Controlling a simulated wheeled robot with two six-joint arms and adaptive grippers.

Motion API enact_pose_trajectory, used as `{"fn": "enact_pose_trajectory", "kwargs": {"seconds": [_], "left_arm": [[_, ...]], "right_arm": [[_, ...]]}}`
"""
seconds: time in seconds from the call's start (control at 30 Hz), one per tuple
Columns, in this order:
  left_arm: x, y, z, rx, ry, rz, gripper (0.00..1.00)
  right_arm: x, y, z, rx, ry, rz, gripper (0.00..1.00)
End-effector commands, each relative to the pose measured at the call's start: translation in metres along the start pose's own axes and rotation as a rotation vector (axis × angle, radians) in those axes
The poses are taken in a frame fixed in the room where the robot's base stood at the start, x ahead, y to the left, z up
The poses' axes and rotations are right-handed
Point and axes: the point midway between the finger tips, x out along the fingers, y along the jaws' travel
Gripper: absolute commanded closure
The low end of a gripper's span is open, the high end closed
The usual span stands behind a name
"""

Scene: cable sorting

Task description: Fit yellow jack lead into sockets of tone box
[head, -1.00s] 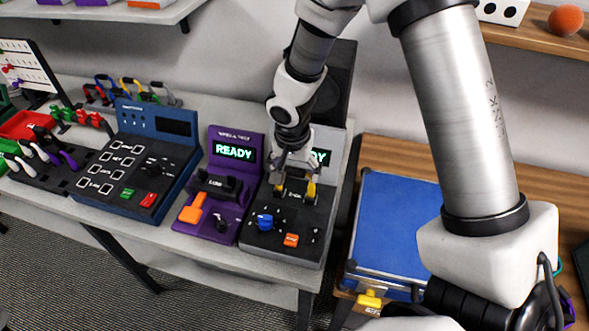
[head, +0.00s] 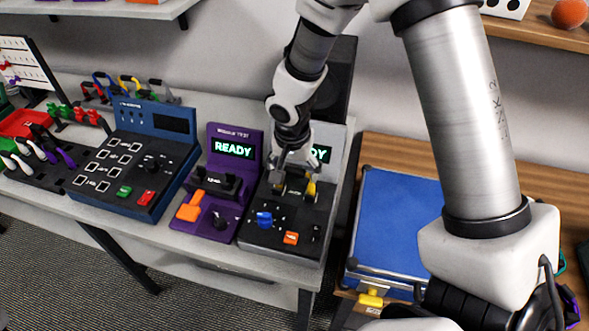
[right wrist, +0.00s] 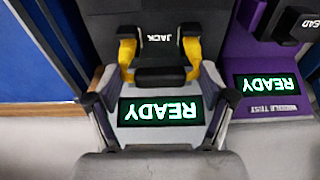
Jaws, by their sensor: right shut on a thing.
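The tone box is the dark grey unit (head: 284,241) with a blue knob, an orange button and a lit READY screen, right of the purple tester. The yellow jack lead (right wrist: 192,57) has two yellow legs joined by a black middle bar. It stands across the block marked JACK, its black ends at that block; I cannot tell how deep they sit. Its right leg also shows in the head view (head: 311,188). My right gripper (head: 294,178) is shut on the lead from above, hiding part of it. My left gripper is not in view.
The purple tester (head: 218,222), also showing READY, stands close on the left, then a blue panel unit (head: 140,165). A rack of coloured leads (head: 45,150) is farther left. A blue case (head: 395,225) lies right of the table.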

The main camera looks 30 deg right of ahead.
Motion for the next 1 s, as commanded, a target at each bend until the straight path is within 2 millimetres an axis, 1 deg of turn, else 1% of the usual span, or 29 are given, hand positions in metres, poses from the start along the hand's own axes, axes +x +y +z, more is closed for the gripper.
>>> {"fn": "enact_pose_trajectory", "kwargs": {"seconds": [0.43,0.7,1.0], "left_arm": [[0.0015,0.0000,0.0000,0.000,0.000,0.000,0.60],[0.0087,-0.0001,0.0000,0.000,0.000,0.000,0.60],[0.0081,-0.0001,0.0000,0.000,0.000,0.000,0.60]], "right_arm": [[0.0007,-0.0002,0.0000,0.000,0.000,0.000,0.55],[0.0041,-0.0002,0.0004,0.001,0.001,-0.001,0.55],[0.0032,-0.0001,0.0004,0.000,0.000,-0.001,0.55]]}}
